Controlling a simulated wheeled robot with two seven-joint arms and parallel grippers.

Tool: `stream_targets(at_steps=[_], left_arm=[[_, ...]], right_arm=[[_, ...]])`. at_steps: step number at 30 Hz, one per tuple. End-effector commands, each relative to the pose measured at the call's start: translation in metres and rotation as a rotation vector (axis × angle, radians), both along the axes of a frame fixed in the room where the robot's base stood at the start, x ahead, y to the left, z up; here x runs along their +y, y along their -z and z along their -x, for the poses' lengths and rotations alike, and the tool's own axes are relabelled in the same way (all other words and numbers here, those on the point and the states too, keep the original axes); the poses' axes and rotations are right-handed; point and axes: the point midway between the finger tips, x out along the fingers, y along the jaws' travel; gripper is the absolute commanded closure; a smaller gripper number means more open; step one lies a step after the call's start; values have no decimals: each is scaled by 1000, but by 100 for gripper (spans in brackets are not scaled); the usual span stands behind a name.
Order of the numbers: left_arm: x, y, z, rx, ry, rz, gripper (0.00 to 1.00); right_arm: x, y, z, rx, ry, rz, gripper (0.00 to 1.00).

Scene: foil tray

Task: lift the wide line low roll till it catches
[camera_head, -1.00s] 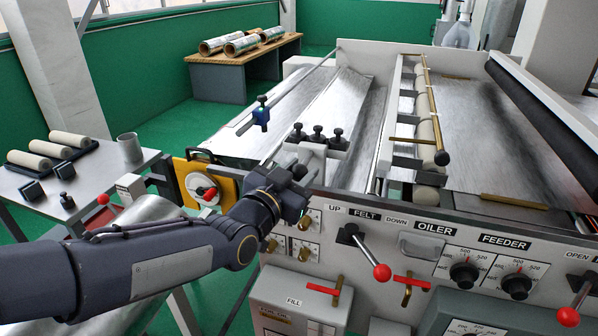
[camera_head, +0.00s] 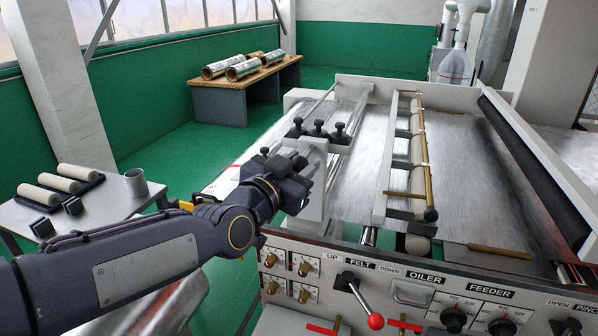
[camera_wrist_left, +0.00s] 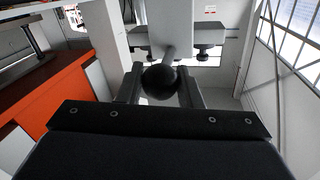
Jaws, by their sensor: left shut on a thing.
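My left gripper (camera_head: 298,182) is over the machine's near left edge, just in front of three black knobs (camera_head: 318,129). In the left wrist view its fingers (camera_wrist_left: 160,84) are shut on a black ball knob (camera_wrist_left: 160,78) at the end of a grey rod (camera_wrist_left: 169,50). In the head view the gripper hides this knob. A long roll of cream sections (camera_head: 416,152) lies along a frame on the machine. I cannot tell from the frames which part is the wide line low roll, or whether anything has caught. My right gripper is not in view.
The front panel holds a red-ball felt lever (camera_head: 375,321), several valves and feeder dials (camera_head: 455,319). A dark roller (camera_head: 535,150) runs along the right side. A side table (camera_head: 95,215) with pale rolls and a cup stands at left. Foil rolls (camera_head: 243,68) lie on a bench behind.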

Motion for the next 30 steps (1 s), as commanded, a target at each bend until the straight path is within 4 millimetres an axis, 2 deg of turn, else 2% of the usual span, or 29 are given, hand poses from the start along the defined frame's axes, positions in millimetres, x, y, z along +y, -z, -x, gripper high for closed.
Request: stream_targets(at_steps=[1, 16, 17, 21, 30], left_arm=[[1, -19, 0, -26, -2, 15, 100], [1, -24, 0, -25, -3, 14, 100], [1, -24, 0, -25, -3, 15, 67], [1, -23, 0, -22, -3, 12, 48], [2, -18, 1, -14, -3, 8, 48]], right_arm=[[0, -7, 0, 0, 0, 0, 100], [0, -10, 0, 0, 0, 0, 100], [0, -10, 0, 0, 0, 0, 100], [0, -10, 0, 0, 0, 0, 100], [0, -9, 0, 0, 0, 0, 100]])
